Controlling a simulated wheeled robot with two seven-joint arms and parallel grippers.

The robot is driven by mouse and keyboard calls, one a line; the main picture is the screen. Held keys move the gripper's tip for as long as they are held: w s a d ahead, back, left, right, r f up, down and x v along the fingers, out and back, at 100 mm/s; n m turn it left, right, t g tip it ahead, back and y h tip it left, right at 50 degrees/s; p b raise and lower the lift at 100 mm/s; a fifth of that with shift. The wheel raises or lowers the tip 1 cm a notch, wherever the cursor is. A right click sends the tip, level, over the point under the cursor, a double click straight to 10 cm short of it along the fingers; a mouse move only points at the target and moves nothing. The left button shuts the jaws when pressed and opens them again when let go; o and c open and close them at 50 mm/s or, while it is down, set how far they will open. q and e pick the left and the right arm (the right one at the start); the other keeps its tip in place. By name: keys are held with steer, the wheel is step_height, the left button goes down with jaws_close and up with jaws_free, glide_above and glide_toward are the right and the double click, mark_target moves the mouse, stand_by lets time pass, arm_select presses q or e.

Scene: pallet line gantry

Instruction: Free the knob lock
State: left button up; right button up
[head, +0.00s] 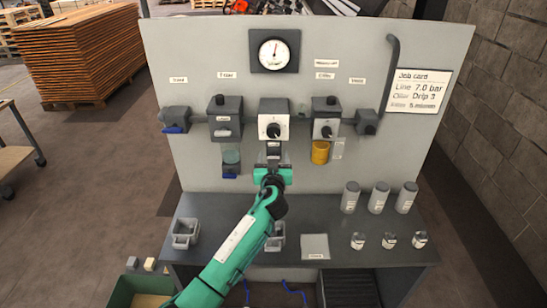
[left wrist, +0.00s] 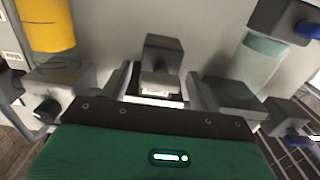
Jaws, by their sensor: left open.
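A white regulator box (head: 274,120) with a black knob (head: 273,131) is mounted at the middle of the upright panel, under the gauge. My left gripper (head: 273,157) is just below this box, its green body hiding the panel behind it. In the left wrist view, the open left gripper (left wrist: 157,80) has one finger on each side of a dark grey block with a pale tab (left wrist: 160,72). I cannot tell whether the fingers touch it, or whether it is the knob lock. My right gripper is not in view.
The panel (head: 370,60) also carries a round gauge (head: 274,54), a yellow bowl (head: 320,152) and a blue-handled valve (head: 175,121). Grey cylinders (head: 378,197) and small jars (head: 389,240) stand at the right of the dark bench (head: 335,190). A grey holder (head: 185,233) is at left.

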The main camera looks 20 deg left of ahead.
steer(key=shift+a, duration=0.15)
arm_select(q)
steer(key=c, duration=1)
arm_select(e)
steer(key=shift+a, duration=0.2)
